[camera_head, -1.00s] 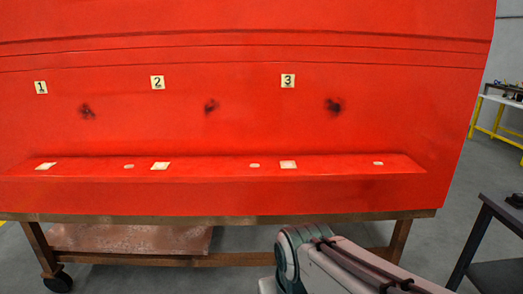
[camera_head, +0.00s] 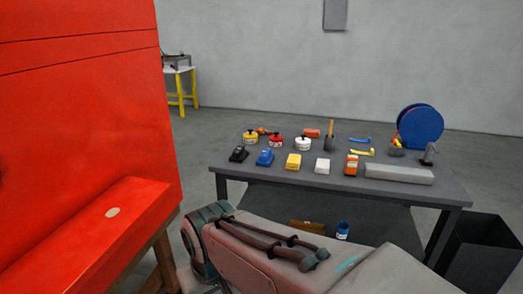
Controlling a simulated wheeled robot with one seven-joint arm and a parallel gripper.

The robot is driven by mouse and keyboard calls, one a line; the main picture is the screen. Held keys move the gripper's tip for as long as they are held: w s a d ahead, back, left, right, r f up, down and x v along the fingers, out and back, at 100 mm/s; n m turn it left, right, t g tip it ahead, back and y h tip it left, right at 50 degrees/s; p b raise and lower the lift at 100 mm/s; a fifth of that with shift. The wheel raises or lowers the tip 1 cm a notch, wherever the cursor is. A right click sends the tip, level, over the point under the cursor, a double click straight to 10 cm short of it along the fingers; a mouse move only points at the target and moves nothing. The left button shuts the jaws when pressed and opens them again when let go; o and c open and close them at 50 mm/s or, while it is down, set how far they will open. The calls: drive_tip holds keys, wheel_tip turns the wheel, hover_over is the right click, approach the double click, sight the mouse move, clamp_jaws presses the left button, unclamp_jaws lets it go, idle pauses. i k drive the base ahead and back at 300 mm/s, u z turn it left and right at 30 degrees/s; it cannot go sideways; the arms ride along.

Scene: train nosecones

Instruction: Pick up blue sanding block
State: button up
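A blue sanding block (camera_head: 265,157) sits near the front left of a dark grey table (camera_head: 450,192). It stands between a black block (camera_head: 239,154) on its left and a yellow block (camera_head: 293,161) on its right. My arm shows at the bottom of the view, in front of the table and below the block. My gripper is out of the picture.
White (camera_head: 322,166) and orange (camera_head: 351,165) blocks continue the front row, beside a long grey bar (camera_head: 399,173). Several cans stand behind. A blue disc (camera_head: 420,126) is at the back right. The red panel (camera_head: 75,110) fills the left; a dark bin (camera_head: 487,255) stands right.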

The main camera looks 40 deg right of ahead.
sight(266, 159)
drive_tip(key=z, duration=0.9)
drive_tip(key=i, duration=1.4)
drive_tip(key=z, duration=0.6)
drive_tip(key=i, duration=0.45)
drive_tip(key=z, duration=0.1)
